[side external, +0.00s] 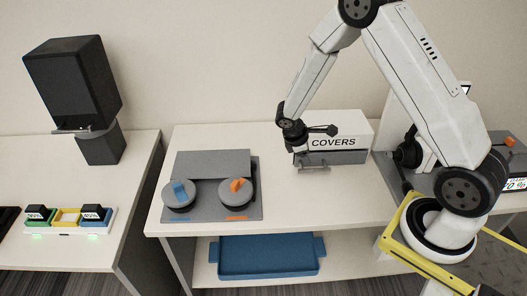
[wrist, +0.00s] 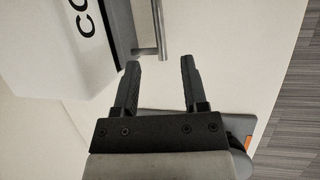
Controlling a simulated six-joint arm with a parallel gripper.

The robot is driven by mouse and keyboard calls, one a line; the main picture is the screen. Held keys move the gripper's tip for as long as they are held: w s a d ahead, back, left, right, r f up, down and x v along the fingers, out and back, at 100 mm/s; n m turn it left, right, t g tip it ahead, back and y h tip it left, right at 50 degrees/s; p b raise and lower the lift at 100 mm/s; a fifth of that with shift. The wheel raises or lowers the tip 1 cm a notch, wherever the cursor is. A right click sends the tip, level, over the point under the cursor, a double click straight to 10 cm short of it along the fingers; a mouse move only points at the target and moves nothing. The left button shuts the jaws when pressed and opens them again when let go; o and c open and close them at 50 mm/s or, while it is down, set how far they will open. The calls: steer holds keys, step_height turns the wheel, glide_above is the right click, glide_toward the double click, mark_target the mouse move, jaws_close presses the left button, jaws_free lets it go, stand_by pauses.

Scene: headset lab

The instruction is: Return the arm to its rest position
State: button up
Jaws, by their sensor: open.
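In the side view my gripper (side external: 328,131) is at the front of the white box marked COVERS (side external: 358,130), above its grey handle (side external: 318,160). My arm is bent, rising from its round base at the right and reaching down to the left. In the wrist view my gripper (wrist: 160,64) is open, with two dark fingers apart and nothing between them. The metal handle (wrist: 160,30) of the box lies just beyond the fingertips; I cannot tell whether they touch.
A grey panel with two round dials (side external: 211,165), one blue-knobbed and one orange-knobbed, lies left of the box. A blue tray (side external: 267,276) sits on the shelf below. A black box-shaped device (side external: 73,82) and coloured holders (side external: 68,233) stand on the left table. Bare tabletop (side external: 290,208) lies in front.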

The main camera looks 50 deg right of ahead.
steer(key=shift+r, duration=0.1)
steer(key=s+a+r+m+t+y, duration=0.4)
steer(key=s+a+r+m, duration=0.4)
steer(key=s+a+r, duration=0.2)
steer(key=shift+a+r+m+y, duration=0.3)
steer(key=shift+a+r, duration=1.1)
steer(key=shift+a, duration=0.15)
